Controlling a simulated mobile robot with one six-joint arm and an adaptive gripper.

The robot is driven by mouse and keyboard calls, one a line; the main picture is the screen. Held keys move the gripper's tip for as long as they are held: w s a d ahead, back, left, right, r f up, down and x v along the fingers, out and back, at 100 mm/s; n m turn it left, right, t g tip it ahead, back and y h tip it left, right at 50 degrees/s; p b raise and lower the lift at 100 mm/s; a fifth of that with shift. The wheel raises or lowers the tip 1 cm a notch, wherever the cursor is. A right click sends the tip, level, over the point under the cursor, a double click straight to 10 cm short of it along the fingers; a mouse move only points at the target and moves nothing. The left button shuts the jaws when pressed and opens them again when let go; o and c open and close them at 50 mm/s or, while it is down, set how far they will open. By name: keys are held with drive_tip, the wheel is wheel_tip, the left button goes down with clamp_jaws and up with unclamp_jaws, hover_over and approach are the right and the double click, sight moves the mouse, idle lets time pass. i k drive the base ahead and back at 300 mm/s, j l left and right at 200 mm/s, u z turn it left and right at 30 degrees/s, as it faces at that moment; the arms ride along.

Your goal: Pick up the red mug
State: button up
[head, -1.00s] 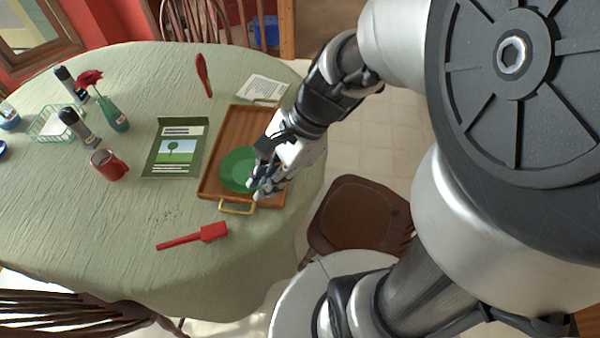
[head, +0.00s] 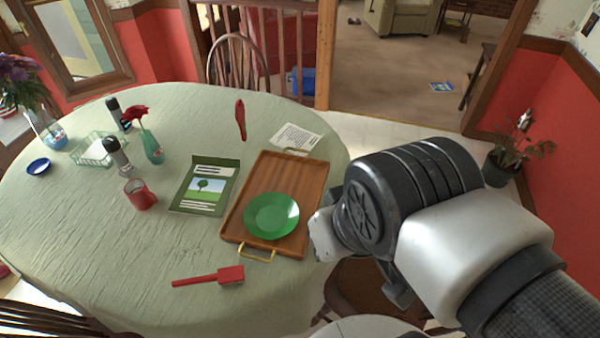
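The red mug (head: 140,195) stands upright on the green cloth-covered table, left of the green book. Its opening faces up and its handle is on its right side. My arm comes in from the lower right, and its end is at the right edge of the wooden tray, well to the right of the mug. The fingers of my gripper are hidden behind the arm or too unclear to make out.
A wooden tray (head: 309,173) holds a green plate (head: 272,215). A green book (head: 206,186) lies between mug and tray. A red spatula (head: 210,277) lies in front. Behind the mug are a dark-topped bottle (head: 117,156), a rose vase (head: 152,147) and a wire basket (head: 92,150).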

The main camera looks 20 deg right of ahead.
sight(137, 190)
drive_tip(key=i+j, duration=0.1)
drive_tip(key=j, duration=0.65)
drive_tip(key=i+j, duration=0.1)
drive_tip(key=j, duration=0.7)
drive_tip(key=i+j, duration=0.1)
drive_tip(key=j, duration=0.65)
drive_tip(key=z, duration=0.05)
